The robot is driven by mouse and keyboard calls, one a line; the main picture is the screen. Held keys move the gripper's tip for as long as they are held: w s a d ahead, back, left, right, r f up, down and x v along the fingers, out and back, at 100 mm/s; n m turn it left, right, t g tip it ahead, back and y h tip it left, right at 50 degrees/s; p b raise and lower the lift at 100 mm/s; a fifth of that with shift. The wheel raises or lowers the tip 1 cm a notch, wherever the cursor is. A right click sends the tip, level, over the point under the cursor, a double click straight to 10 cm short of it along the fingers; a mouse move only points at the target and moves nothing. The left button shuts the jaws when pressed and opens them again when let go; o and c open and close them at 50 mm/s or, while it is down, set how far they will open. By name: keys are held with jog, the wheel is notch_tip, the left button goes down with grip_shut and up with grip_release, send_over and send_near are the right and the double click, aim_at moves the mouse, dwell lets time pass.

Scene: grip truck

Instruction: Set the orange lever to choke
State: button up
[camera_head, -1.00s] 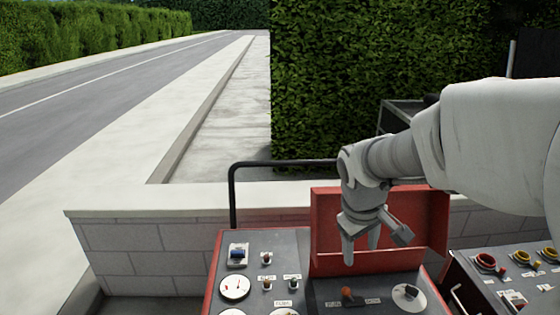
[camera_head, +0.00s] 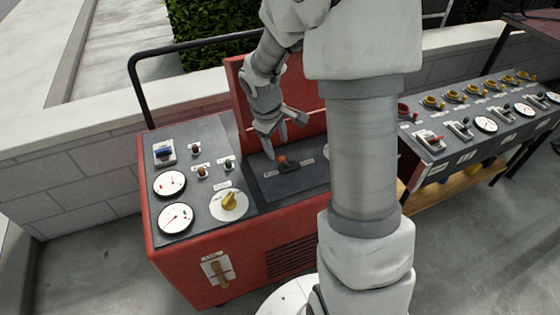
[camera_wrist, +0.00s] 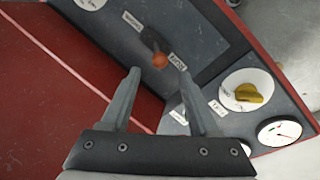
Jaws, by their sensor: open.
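The orange lever (camera_head: 282,159) has a dark arm and an orange knob, on the dark panel inside the red machine's raised lid. In the wrist view the orange lever (camera_wrist: 160,61) sits between two small white labels (camera_wrist: 177,62), with its knob close to the lower right one. The lettering is too small to read surely. My gripper (camera_head: 277,148) points down at the lever from above. In the wrist view my gripper (camera_wrist: 160,74) is open and empty, with the knob near the gap between the fingertips. I cannot tell whether a finger touches it.
The red lid (camera_head: 240,95) stands up right behind the gripper. A yellow rotary knob (camera_head: 230,201) and gauges (camera_head: 170,184) lie on the panel at left. A bench with several switches (camera_head: 465,125) stands at right. My arm hides the panel's right part.

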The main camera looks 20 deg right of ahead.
aim_at(280, 156)
jog(key=b+x, duration=0.2)
jog(key=x, duration=0.6)
jog(key=shift+a, duration=0.1)
jog(key=shift+c, duration=0.3)
grip_shut()
